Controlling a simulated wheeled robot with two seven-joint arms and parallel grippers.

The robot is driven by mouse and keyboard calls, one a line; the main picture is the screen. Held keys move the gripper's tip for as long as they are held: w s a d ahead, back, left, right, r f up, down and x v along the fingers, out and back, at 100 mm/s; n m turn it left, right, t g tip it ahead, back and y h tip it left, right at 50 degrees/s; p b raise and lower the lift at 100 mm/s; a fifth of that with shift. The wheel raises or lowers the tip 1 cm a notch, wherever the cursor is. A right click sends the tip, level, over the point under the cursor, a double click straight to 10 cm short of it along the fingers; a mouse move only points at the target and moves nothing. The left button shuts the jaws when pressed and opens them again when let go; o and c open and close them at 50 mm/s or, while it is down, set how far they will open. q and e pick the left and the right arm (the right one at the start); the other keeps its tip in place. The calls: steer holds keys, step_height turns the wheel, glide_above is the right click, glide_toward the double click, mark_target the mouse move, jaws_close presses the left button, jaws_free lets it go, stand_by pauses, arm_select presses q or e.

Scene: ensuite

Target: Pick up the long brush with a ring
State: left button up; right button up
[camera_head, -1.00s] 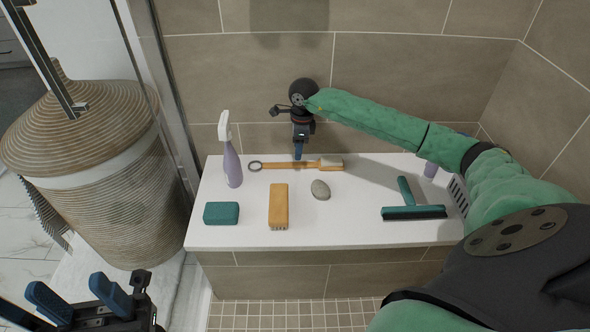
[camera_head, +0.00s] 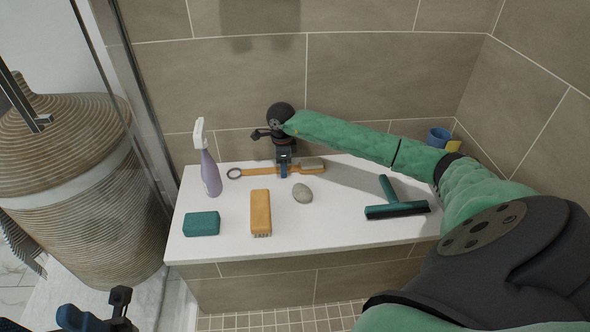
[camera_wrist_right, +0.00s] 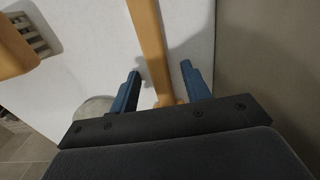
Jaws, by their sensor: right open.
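The long brush (camera_head: 258,171) lies on the white bench, with an orange wooden handle, a ring (camera_head: 234,174) at its left end and a pale head at its right end. My right gripper (camera_head: 284,174) is over the handle near the head. In the right wrist view the handle (camera_wrist_right: 146,28) runs between the two blue fingers of my gripper (camera_wrist_right: 160,70), which are apart with gaps on both sides. My left gripper (camera_head: 92,318) shows only partly at the bottom left; its jaw opening is cut off.
On the bench (camera_head: 330,220) are a spray bottle (camera_head: 210,175), a green sponge (camera_head: 202,224), an orange block brush (camera_head: 261,212), a grey stone (camera_head: 302,193) and a squeegee (camera_head: 397,210). A blue cup (camera_head: 438,138) stands at the back right. A tiled wall (camera_head: 380,85) rises close behind.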

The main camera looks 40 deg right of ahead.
jaws_close()
